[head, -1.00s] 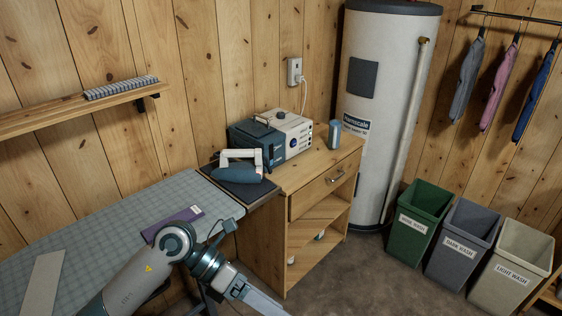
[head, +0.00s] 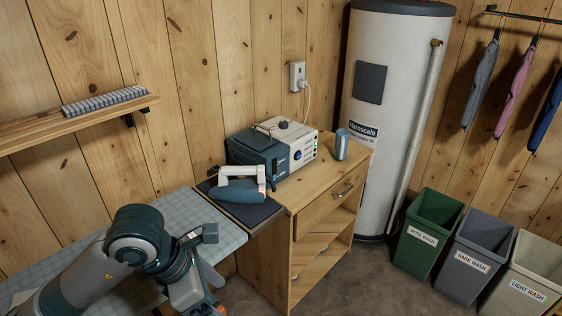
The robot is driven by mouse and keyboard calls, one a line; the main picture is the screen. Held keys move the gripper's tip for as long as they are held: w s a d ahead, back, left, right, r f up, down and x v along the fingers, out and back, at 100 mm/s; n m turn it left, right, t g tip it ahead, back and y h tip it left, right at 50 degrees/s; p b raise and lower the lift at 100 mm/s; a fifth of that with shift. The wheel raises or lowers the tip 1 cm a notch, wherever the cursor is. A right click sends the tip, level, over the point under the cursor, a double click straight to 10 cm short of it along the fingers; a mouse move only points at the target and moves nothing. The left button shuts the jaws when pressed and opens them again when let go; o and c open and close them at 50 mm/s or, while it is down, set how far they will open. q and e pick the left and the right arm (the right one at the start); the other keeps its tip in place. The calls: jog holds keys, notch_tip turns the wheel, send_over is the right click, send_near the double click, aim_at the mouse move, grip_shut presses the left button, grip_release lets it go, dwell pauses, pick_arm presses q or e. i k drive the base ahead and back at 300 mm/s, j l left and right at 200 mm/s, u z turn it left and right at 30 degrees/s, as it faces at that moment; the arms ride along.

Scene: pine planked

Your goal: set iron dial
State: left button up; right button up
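The iron (head: 241,191), teal with a white handle, rests on a dark pad (head: 262,211) at the left of the wooden cabinet. Behind it stands the teal and white steam station (head: 252,152). A round dark blue knob (head: 297,155) shows on its light front panel, and a small dark round part (head: 283,125) sits on its top. The knob's setting is too small to read. My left gripper (head: 207,308) is at the bottom edge, low and in front of the iron, well apart from it. Its fingers are mostly cut off. My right gripper is out of view.
The ironing board (head: 190,212) lies under my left arm. The cabinet (head: 310,205) carries a blue-grey can (head: 341,144) right of the station. A water heater (head: 385,110) stands behind. Several wash bins, including a green one (head: 428,225), stand at right. A cord runs to the wall outlet (head: 297,76).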

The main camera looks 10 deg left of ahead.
aim_at(283, 124)
jog(key=i+j, duration=0.3)
jog(key=i, duration=0.2)
jog(key=i+j, duration=0.3)
jog(key=i, duration=0.2)
